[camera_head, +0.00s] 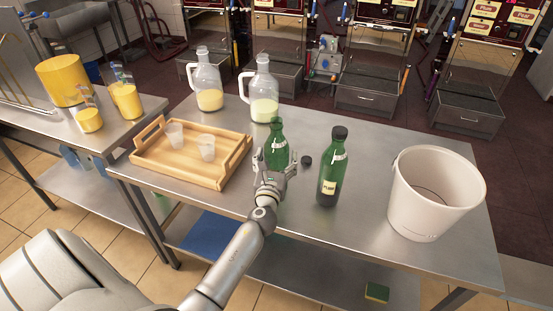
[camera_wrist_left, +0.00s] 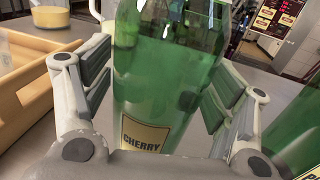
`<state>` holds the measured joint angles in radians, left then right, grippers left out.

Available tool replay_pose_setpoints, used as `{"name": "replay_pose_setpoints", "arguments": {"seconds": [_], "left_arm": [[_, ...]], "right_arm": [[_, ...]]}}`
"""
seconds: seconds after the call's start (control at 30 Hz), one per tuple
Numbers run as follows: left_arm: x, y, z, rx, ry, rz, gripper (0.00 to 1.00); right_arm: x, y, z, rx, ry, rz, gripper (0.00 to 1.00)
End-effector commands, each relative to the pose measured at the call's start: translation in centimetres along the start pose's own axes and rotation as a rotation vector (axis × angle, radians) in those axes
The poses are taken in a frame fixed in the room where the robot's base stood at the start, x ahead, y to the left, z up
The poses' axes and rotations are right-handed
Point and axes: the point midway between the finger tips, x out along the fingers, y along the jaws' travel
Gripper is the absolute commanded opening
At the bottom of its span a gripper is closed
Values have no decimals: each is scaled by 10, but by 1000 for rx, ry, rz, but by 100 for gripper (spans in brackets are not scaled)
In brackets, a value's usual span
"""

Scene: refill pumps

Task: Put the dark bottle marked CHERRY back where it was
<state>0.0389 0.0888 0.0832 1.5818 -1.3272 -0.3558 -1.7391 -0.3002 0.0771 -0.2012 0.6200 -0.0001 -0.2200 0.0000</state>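The green CHERRY bottle (camera_head: 277,136) is upright near the middle of the metal table, with its neck showing above my left gripper (camera_head: 273,172). In the left wrist view the bottle (camera_wrist_left: 165,75) with its CHERRY label fills the space between my left gripper's fingers (camera_wrist_left: 160,90). The finger pads lie against both its sides, so the gripper looks shut on it. The gripper hides the bottle's lower part in the head view, so I cannot tell whether its base touches the table. My right gripper is not in view.
A capped green PLUM bottle (camera_head: 329,172) stands to the right, with a dark cap (camera_head: 306,160) between the bottles. A white bucket (camera_head: 420,215) is at the right. A wooden tray (camera_head: 178,172) with two cups is at the left. Two jugs (camera_head: 208,85) (camera_head: 263,98) stand behind.

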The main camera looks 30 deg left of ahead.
Motion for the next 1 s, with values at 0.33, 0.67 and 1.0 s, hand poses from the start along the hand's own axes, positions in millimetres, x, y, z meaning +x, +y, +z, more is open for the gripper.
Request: {"name": "replay_pose_setpoints", "arguments": {"seconds": [0.33, 0.67, 1.0], "left_arm": [[0, 0, 1, 0, 0, 0, 85], [-34, 0, 2, 0, 3, 0, 85], [-96, 0, 1, 0, 2, 0, 85]], "right_arm": [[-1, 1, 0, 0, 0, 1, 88], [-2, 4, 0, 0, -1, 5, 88], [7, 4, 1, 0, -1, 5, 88]]}}
